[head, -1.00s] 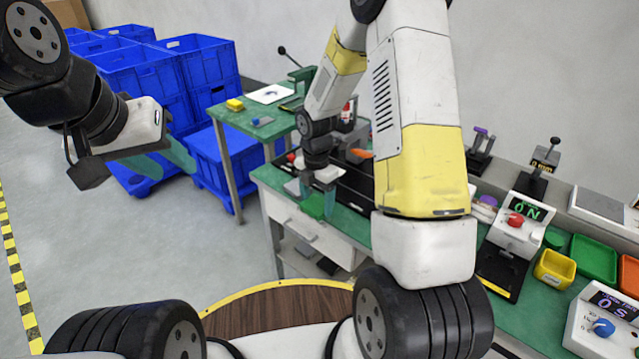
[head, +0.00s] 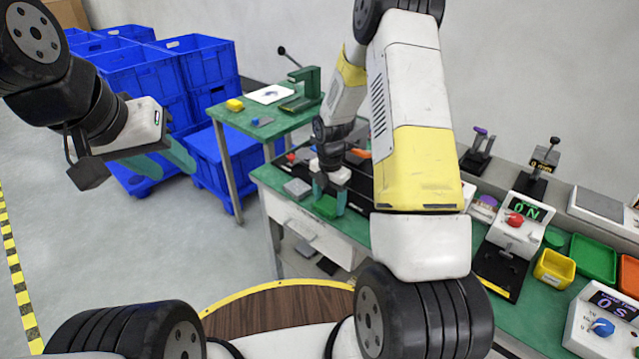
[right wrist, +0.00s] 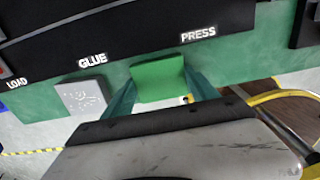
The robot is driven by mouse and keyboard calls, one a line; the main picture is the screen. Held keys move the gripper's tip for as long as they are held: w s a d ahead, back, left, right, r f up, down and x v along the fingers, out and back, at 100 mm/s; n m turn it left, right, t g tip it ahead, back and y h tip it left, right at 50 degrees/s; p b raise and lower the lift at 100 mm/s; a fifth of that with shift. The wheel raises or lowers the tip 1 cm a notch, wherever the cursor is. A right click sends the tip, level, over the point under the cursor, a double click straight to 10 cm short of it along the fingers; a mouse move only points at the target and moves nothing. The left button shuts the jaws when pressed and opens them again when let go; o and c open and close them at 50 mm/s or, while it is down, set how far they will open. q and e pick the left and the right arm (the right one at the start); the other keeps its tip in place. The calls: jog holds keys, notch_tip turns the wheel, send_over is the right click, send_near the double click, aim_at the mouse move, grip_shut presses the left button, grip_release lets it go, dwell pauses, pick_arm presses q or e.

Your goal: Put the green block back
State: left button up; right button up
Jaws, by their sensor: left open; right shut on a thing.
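The green block (head: 326,206) is at the front edge of the green-topped bench, below the black fixture. My right gripper (head: 329,196) is shut on it, a finger on either side. In the right wrist view the green block (right wrist: 158,80) sits between the teal fingers, in front of the black strip and just left of the word PRESS. Whether it touches the bench top is unclear. My left gripper (head: 168,160) is open and empty, over the floor at the left, far from the bench.
A grey block (right wrist: 85,95) lies left of the green block, below the GLUE label. The black fixture (right wrist: 130,35) runs behind both. A side table (head: 235,118) and blue crates (head: 207,62) stand at the back left. Control boxes and a yellow bin (head: 554,268) fill the right bench.

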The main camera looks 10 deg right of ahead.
jog(key=o, duration=1.5)
jog(key=shift+o, duration=0.2)
notch_tip(320, 180, up, 12)
notch_tip(320, 180, up, 8)
jog(key=m+t, duration=0.1)
jog(key=m, duration=0.3)
send_over(329, 204)
jog(key=s, duration=0.3)
jog(key=s+a+r+m+t+y, duration=0.1)
jog(key=s+r+m+t, duration=0.1)
jog(key=s+r+m, duration=0.5)
jog(key=s+a+r+m+t+y, duration=0.1)
jog(key=s+r+m+t, duration=0.2)
jog(key=s+m, duration=1.1)
notch_tip(329, 204, up, 4)
jog(key=shift+s+f, duration=0.15)
jog(key=shift+a, duration=0.1)
